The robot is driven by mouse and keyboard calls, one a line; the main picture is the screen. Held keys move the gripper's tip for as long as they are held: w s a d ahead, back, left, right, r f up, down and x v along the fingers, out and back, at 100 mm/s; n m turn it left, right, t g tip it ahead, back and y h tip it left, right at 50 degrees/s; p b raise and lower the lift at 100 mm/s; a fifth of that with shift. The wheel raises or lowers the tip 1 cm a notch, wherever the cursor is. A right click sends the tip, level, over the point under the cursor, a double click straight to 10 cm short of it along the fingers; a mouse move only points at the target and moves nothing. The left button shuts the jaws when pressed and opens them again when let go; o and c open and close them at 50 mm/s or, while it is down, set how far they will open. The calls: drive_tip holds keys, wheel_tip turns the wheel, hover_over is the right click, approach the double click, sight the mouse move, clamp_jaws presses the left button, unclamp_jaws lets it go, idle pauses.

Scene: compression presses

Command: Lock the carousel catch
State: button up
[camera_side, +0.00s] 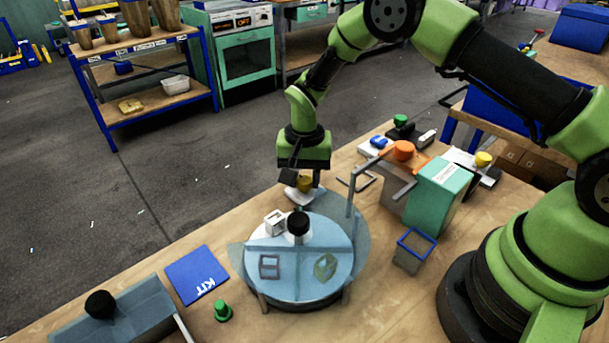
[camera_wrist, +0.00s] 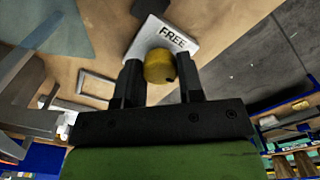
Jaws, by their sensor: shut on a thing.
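The carousel (camera_side: 296,283) is a round table under a clear bluish cover, with a black knob (camera_side: 298,224) on top. The catch has a yellow knob (camera_side: 305,184) on a pale plate (camera_side: 298,197), just behind the carousel. In the wrist view the plate (camera_wrist: 172,36) reads FREE, and the yellow knob (camera_wrist: 158,67) sits between the fingers. My gripper (camera_side: 303,181) points down and is shut on the yellow knob; it also shows in the wrist view (camera_wrist: 161,79). The fingers partly hide the catch in the side view.
A green press box (camera_side: 440,185) with orange knob (camera_side: 404,150) and grey arms stands right of the carousel. A blue-rimmed bin (camera_side: 413,250) stands nearby. A blue KIT mat (camera_side: 196,274), green peg (camera_side: 222,311) and grey tray with black knob (camera_side: 101,305) lie left on the bench.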

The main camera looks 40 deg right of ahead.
sight(304, 179)
idle(0.3)
drive_tip(key=o, duration=0.9)
wheel_tip(304, 179, up, 10)
drive_tip(key=shift+r, duration=0.1)
